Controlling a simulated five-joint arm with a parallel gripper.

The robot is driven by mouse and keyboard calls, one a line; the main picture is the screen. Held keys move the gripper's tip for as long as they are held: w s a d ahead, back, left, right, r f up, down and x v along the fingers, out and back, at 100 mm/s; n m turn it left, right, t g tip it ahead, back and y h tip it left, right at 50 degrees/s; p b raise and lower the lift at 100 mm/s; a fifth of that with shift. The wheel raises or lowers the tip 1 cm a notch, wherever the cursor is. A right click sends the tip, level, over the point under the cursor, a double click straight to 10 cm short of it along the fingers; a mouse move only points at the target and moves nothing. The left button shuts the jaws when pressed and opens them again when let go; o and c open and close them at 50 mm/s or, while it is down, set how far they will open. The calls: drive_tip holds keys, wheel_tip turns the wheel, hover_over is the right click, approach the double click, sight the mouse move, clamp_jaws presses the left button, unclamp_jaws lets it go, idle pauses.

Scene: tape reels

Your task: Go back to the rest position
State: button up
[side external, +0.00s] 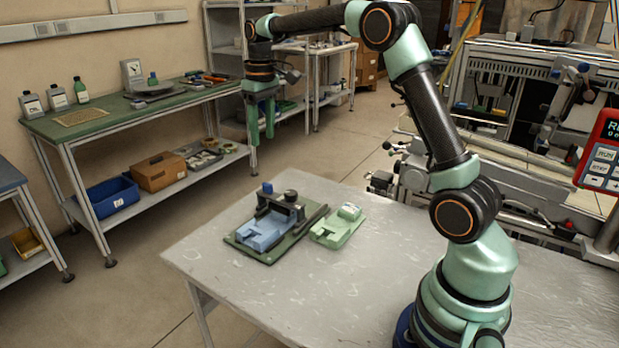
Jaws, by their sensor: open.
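My gripper (262,122) hangs at the upper middle of the side external view, pointing down with its two green fingers apart. It is open and nothing shows between the fingers. It is raised above the level of the grey table (215,262), behind the table's far left edge in the picture. On the table stands a fixture on a dark green base plate (262,257), with a light blue part (262,233) and a black clamp (282,205). A pale green part (335,229) lies to the right of the plate. My gripper is apart from all of these.
A green-topped workbench (100,122) with bottles and tools stands at the left, with a blue bin (108,196) and a brown box (158,172) below. A machine (535,85) and a red-framed control panel (603,152) are at the right. The table's front middle is clear.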

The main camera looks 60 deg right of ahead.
drive_tip(key=s+a+r+t, duration=0.3)
drive_tip(key=s+a+r, duration=0.2)
drive_tip(key=s+a, duration=0.45)
drive_tip(key=s+a+f+t, duration=0.1)
drive_tip(key=s+f, duration=0.1)
drive_tip(key=s, duration=0.3)
drive_tip(key=s+a+f+t, duration=0.1)
drive_tip(key=s+a+f, duration=0.1)
drive_tip(key=s, duration=0.3)
drive_tip(key=shift+s, duration=0.4)
drive_tip(key=shift+d+r, duration=0.1)
